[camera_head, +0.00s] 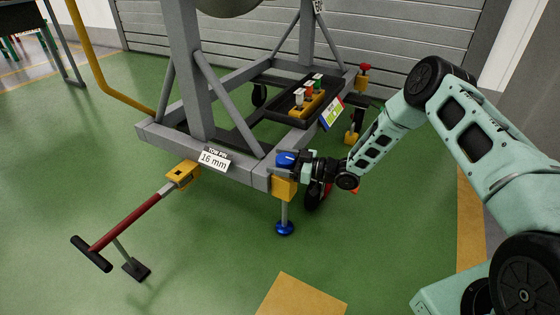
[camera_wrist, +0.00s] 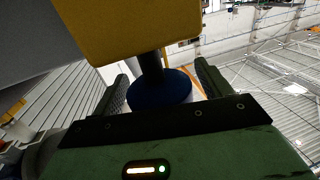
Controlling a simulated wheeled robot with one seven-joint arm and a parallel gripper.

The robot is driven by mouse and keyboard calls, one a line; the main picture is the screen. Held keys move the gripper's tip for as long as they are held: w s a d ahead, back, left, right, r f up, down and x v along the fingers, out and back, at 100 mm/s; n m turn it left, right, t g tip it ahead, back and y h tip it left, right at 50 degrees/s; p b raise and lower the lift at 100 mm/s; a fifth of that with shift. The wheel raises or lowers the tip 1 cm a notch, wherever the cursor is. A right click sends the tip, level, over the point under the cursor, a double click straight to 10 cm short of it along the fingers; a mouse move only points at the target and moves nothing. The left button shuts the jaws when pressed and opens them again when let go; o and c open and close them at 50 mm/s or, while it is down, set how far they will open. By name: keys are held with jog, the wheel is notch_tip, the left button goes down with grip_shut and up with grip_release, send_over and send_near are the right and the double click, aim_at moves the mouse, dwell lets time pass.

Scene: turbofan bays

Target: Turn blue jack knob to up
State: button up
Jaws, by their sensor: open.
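The blue jack knob (camera_head: 287,159) sits on top of the yellow jack block (camera_head: 285,188) at the near corner of the grey stand. A small light mark shows on the knob. Below the block, a thin post runs down to a blue foot (camera_head: 284,229) on the floor. My gripper (camera_head: 303,162) reaches in from the right at the knob's height. In the wrist view, the blue knob (camera_wrist: 160,90) on its dark stem lies between the two spread fingers of my gripper (camera_wrist: 161,72). The yellow block (camera_wrist: 130,30) fills the top. I cannot tell whether a finger touches the knob.
The grey stand frame (camera_head: 235,172) carries a "16 mm" sign (camera_head: 213,160). A black tray (camera_head: 270,103) on it holds small coloured items. A red tow bar (camera_head: 125,222) sticks out front left. Another jack with a red knob (camera_head: 365,67) stands behind. Green floor in front is clear.

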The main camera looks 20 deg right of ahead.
jog(key=p+v, duration=0.5)
jog(key=v, duration=1.2)
jog(key=shift+p, duration=0.4)
jog(key=shift+d, duration=0.15)
notch_tip(320, 180, up, 13)
jog(key=m+g+h+p, duration=0.1)
jog(key=h, duration=0.6)
send_over(291, 159)
jog(key=s+a+r+m+g+h+p, duration=0.1)
jog(key=s+a+r+g+h, duration=0.25)
jog(key=s+a+r, duration=0.5)
jog(key=s+r+m+g+h+p, duration=0.1)
jog(key=s+r+g+h, duration=0.2)
jog(key=s, duration=1.3)
jog(key=s+r+m+g+h, duration=0.15)
jog(key=s+r, duration=0.35)
jog(key=s, duration=1.1)
notch_tip(291, 159, up, 38)
jog(key=p, duration=3.8)
jog(key=shift+w+d+r+n+g+y, duration=0.2)
jog(key=shift+w+d+n+g+y, duration=0.1)
jog(key=shift+n+g, duration=0.1)
